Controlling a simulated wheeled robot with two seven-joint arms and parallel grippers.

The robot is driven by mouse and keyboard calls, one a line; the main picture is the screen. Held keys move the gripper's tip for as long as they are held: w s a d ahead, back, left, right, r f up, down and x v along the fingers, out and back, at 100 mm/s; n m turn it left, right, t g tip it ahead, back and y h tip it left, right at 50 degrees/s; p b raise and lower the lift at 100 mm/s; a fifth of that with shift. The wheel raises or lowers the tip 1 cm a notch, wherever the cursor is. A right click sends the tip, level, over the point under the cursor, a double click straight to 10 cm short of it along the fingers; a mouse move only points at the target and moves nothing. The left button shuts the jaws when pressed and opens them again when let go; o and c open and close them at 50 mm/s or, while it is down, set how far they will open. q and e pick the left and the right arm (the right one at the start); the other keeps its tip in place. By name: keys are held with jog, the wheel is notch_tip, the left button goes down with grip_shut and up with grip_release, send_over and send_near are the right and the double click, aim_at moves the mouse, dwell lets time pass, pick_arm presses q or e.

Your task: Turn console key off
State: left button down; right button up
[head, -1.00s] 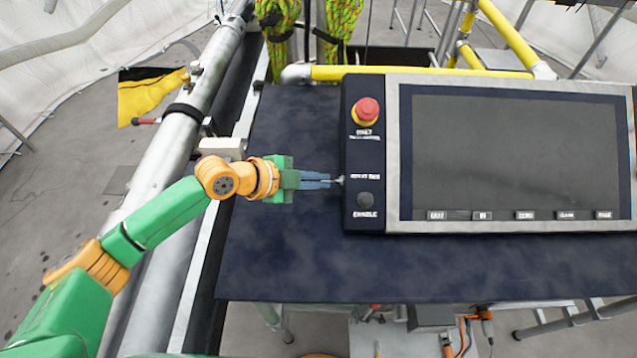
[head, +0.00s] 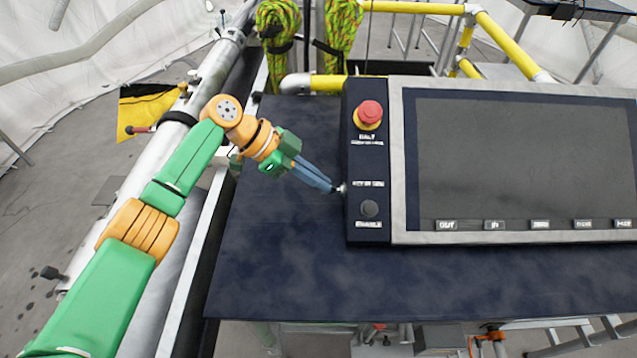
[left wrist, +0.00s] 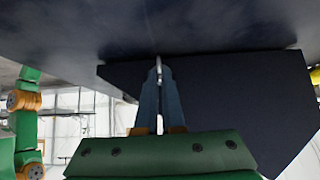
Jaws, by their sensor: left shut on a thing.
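The console (head: 396,230) stands on a dark table, with a dark control strip on its left side and a large blank screen. The small metallic key (head: 340,189) sticks out of the left edge of that strip, beside a white label. My left gripper (head: 331,188) comes from the upper left, its blue fingers slanting down to the right, shut on the key. In the left wrist view the fingers (left wrist: 159,88) close around the key's bright metal end (left wrist: 158,68) against the dark console side. Most of the key is hidden by the fingers. My right gripper is not in view.
A red stop button (head: 370,112) on a yellow base sits above the key on the strip, and a dark round knob (head: 369,208) sits below it. The dark table top (head: 290,270) is clear in front. Yellow rails (head: 415,8) and a metal pipe run behind and left.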

pick_arm(q)
jog(key=shift+s+f, duration=0.1)
jog(key=shift+f, duration=0.15)
jog(key=c, duration=1)
grip_release()
jog(key=shift+r, duration=0.1)
jog(key=shift+a, duration=0.1)
jog(key=b+v, duration=0.2)
jog(key=v, duration=0.5)
